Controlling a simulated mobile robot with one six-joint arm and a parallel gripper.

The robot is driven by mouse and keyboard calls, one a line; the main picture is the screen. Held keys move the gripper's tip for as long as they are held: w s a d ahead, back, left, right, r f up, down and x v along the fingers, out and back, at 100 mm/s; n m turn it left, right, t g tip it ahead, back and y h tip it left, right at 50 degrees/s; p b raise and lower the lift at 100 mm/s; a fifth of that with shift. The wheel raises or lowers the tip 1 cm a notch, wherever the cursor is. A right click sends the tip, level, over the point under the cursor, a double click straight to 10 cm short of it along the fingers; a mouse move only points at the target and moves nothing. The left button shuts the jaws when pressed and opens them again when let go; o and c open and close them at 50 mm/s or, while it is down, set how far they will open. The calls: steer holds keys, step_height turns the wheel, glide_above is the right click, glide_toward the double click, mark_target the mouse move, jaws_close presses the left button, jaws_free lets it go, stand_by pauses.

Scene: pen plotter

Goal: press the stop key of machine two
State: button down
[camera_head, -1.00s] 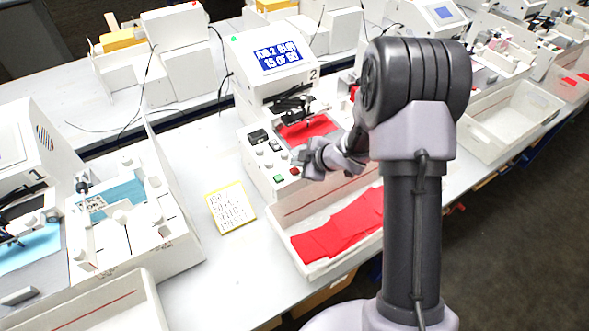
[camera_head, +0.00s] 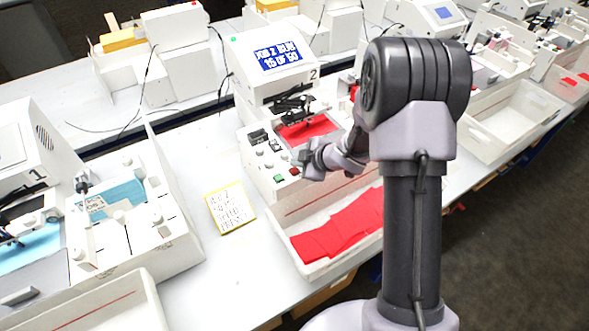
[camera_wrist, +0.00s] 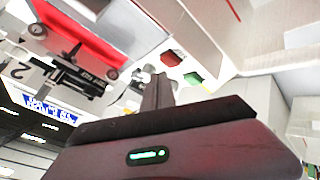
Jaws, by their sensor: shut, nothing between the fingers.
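Machine two (camera_head: 262,88) is a white plotter with a "2" on its side and a lit blue screen (camera_head: 279,56) that seems to read "JOB 2 RUN 15 OF 50". Its front-left panel carries a red key (camera_head: 294,171), likely the stop key, and a green key (camera_head: 278,179) beside it. In the wrist view the red key (camera_wrist: 171,57) and green key (camera_wrist: 194,78) lie just beyond the fingertips. My gripper (camera_head: 306,160) is shut and empty, close to the red key on its right side. It also shows in the wrist view (camera_wrist: 160,82). I see no clear contact.
A yellow-edged note (camera_head: 230,208) lies left of the machine. A white tray (camera_head: 318,270) with red sheets stands in front. Machine one (camera_head: 130,215) is at the left. Black knobs and a dark switch sit near the keys. Red paper (camera_head: 308,130) lies under the pen carriage.

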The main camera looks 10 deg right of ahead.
mark_target(297, 172)
steer(key=shift+f+b, duration=0.3)
steer(key=shift+f, duration=0.1)
steer(key=shift+f+b, duration=0.35)
steer(key=shift+f, duration=0.1)
stand_by(0.7)
stand_by(0.4)
steer(key=shift+r+p, duration=0.8)
steer(key=shift+r, duration=0.05)
steer(key=shift+r, duration=0.1)
step_height(297, 172, up, 5)
steer(key=p, duration=0.5)
